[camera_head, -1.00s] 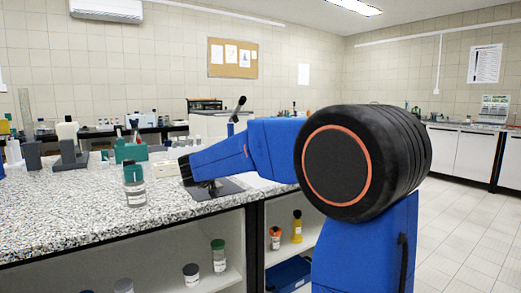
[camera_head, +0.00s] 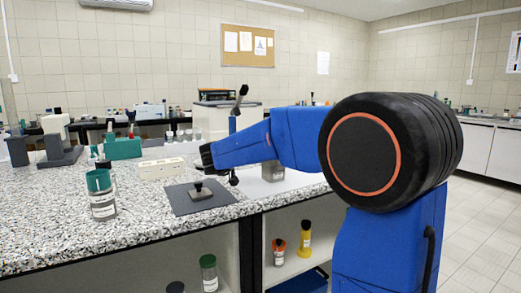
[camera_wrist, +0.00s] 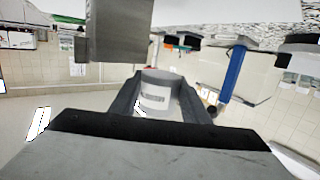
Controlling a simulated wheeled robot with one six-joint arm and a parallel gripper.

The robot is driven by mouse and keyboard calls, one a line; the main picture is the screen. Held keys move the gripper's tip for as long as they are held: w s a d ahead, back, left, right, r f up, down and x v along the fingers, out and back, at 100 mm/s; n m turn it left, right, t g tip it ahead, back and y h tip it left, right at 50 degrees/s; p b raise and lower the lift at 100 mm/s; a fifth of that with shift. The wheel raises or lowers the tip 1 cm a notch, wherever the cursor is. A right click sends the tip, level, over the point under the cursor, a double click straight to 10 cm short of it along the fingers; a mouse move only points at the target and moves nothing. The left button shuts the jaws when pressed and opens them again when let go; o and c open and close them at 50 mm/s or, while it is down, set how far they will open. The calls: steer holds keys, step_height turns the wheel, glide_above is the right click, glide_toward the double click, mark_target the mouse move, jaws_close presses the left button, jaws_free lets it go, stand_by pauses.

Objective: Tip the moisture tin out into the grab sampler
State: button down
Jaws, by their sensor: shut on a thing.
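My gripper (camera_wrist: 158,95) is shut on a grey tin with a white label, the moisture tin (camera_wrist: 155,98), which sits between the fingers in the wrist view. In the head view my gripper (camera_head: 208,157) is dark and hangs above the counter, and the tin cannot be made out there. A grey metal box-shaped thing (camera_head: 272,171) stands behind my forearm on a white sheet. A similar grey box (camera_wrist: 120,30) fills the upper left of the wrist view, apart from the tin. It may be the grab sampler; I cannot tell for sure.
A dark mat (camera_head: 178,198) with a small black-knobbed object (camera_head: 199,189) lies below my gripper. A green-topped jar (camera_head: 101,197) stands at the counter's front left. A white block (camera_head: 161,168) and a green rack (camera_head: 123,148) stand further back. Bottles sit on the shelf below.

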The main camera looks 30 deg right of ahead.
steer(key=shift+w+d, duration=0.1)
steer(key=shift+d, duration=0.05)
steer(key=shift+d+r+m, duration=0.15)
steer(key=shift+d+m, duration=0.1)
steer(key=shift+m, duration=0.15)
steer(key=m, duration=0.1)
steer(key=s+m, duration=0.1)
steer(key=r+m+t, duration=0.1)
steer(key=m, duration=0.1)
steer(key=shift+s+d+y, duration=0.3)
steer(key=m, duration=0.3)
steer(key=shift+r+t, duration=0.2)
steer(key=shift+t, duration=0.1)
steer(key=m, duration=0.3)
steer(key=shift+m+t, duration=0.3)
steer(key=m, duration=0.1)
steer(key=r+m, duration=0.1)
steer(key=m, duration=0.1)
steer(key=shift+s+d+r+t, duration=0.15)
steer(key=shift+s+r+t, duration=0.1)
steer(key=shift+t, duration=0.05)
steer(key=shift+s+d+r+m+t, duration=0.1)
steer(key=shift+s+d+r+m, duration=0.1)
steer(key=shift+m, duration=0.55)
steer(key=shift+s+d+r+m+t, duration=0.15)
steer(key=shift+r+m, duration=0.1)
steer(key=shift+m, duration=0.55)
steer(key=shift+s+d+r+m+t, duration=0.1)
steer(key=shift+s+r+m, duration=0.1)
steer(key=shift+m, duration=0.55)
